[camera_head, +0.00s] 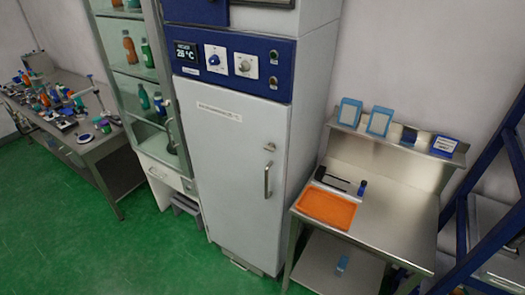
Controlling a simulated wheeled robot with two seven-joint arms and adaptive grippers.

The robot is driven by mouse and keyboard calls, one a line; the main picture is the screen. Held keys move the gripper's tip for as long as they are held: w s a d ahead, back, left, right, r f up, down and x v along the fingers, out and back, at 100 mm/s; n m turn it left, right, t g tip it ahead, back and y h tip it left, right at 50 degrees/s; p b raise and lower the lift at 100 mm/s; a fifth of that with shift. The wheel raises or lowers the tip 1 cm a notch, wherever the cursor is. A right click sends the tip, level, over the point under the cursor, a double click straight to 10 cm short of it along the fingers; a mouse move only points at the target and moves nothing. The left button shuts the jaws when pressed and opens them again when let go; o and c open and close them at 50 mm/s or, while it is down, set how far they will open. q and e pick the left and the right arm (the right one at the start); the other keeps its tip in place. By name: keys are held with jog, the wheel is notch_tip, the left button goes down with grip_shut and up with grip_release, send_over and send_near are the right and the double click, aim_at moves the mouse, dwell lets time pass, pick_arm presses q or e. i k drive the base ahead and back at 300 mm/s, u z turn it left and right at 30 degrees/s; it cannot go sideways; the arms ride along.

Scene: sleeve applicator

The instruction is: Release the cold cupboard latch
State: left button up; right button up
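The cold cupboard (225,165) is a tall pale grey cabinet in the middle of the view, with its door shut. A blue control panel (232,62) above the door carries a temperature display (186,53) and two knobs. A small round latch or lock (269,147) sits near the door's right edge. A vertical metal handle (267,180) is just below it. Whether the latch is fastened cannot be told at this size. Neither of my grippers is in view.
A steel workbench (385,215) with an orange tray (327,207) stands right of the cupboard. A glass-door cabinet (128,75) with bottles adjoins its left side. A cluttered table (93,148) is at far left. A blue frame (478,175) stands at far right. Green floor (120,245) in front is clear.

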aim_at(271, 147)
jog(key=k, duration=0.6)
jog(key=u, duration=0.4)
jog(key=i, duration=0.6)
jog(key=u, duration=0.4)
jog(key=i, duration=0.8)
jog(key=z, duration=0.15)
